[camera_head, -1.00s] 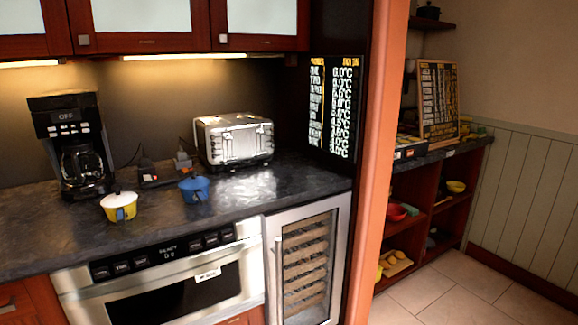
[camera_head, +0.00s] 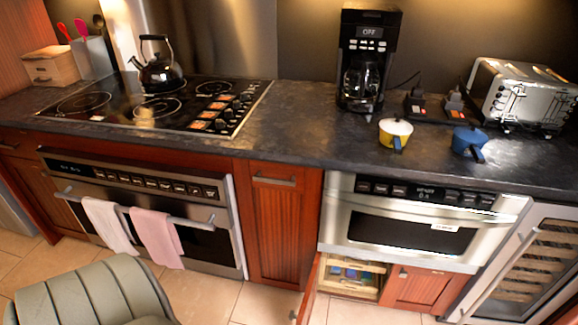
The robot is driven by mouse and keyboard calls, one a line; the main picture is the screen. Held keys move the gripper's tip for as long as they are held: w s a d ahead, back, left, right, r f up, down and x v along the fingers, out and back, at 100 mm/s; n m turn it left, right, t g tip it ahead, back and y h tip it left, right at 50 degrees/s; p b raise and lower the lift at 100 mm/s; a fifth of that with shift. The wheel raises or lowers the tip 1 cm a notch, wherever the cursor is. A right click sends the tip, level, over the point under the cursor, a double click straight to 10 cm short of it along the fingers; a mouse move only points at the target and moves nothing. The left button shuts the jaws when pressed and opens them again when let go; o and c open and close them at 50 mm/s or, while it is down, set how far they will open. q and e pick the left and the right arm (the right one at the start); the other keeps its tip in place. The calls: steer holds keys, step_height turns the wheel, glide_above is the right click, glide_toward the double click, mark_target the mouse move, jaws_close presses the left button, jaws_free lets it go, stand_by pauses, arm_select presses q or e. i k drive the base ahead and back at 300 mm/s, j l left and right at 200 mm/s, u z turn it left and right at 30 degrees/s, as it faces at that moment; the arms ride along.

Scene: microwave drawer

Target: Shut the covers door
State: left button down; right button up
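A red-brown wooden cover door (camera_head: 311,288) stands open below the built-in microwave (camera_head: 405,222), swung out toward me on the left side of its cabinet. I see it nearly edge-on, and its lower part is cut off by the picture's bottom edge. The open cabinet (camera_head: 352,268) shows a pale interior with small coloured items inside. The matching door to its right (camera_head: 425,288) is closed. Neither of my grippers is in view.
A grey-green padded chair (camera_head: 95,295) stands at the lower left. An oven (camera_head: 150,190) with two hanging towels is left of a closed wooden cabinet (camera_head: 278,230). A wine cooler (camera_head: 530,265) is at right. Tiled floor (camera_head: 215,300) is clear between chair and cabinets.

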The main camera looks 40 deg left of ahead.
mark_target(304, 305)
steer(key=k+j, duration=0.1)
steer(key=j, duration=1.85)
steer(key=k+u, duration=0.05)
steer(key=k, duration=0.05)
